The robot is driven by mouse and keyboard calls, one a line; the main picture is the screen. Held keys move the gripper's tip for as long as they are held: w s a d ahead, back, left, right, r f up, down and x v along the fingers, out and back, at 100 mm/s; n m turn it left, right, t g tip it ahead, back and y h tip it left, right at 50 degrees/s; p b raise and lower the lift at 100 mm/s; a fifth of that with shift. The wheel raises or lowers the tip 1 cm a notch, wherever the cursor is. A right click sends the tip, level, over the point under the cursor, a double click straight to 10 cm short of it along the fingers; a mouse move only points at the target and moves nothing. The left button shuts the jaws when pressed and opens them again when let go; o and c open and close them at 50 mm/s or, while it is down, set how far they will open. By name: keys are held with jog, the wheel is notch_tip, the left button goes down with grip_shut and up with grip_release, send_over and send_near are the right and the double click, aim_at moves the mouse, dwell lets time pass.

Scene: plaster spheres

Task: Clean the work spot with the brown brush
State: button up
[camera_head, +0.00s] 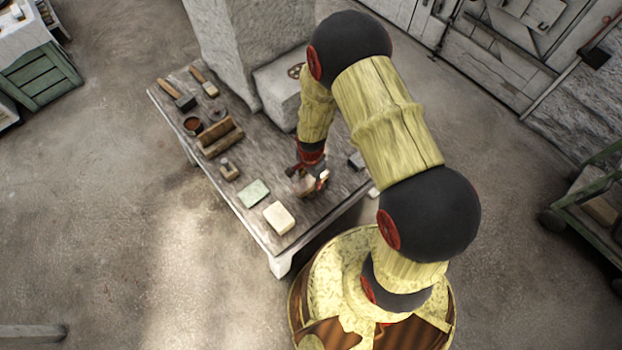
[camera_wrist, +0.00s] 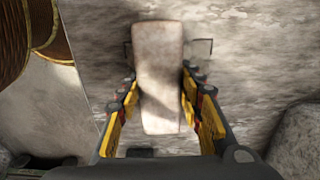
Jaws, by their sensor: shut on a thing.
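My gripper (camera_head: 312,182) is low over the right part of the wooden worktable (camera_head: 285,246). In the wrist view its two fingers (camera_wrist: 160,105) are on either side of a pale, oblong block-like thing (camera_wrist: 158,75), which I take to be the brown brush, seen from its back. Its bristles are hidden, and I cannot tell if it touches the tabletop. A thin dark outline (camera_wrist: 204,40) shows on the table on both sides of it, partly covered. In the head view my arm and gripper hide much of the held thing.
A green pad (camera_head: 253,193) and a cream block (camera_head: 279,218) lie near the table's front edge. A wooden holder (camera_head: 220,138), a reddish-brown pot (camera_head: 193,126) and handled tools (camera_head: 176,95) are at left. A plaster block (camera_head: 280,88) stands behind; a dark block (camera_head: 356,160) is at right.

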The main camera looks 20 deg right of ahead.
jog(key=shift+f, duration=0.15)
jog(key=shift+d, duration=0.15)
jog(key=shift+w+d, duration=0.35)
jog(key=shift+d, duration=0.55)
jog(key=shift+a, duration=0.1)
jog(key=shift+s+a, duration=0.25)
jog(key=shift+a, duration=0.4)
jog(key=shift+s+a, duration=0.2)
jog(key=shift+a, duration=0.5)
jog(key=shift+s+a, duration=0.25)
jog(key=shift+a, duration=0.4)
jog(key=shift+d, duration=0.1)
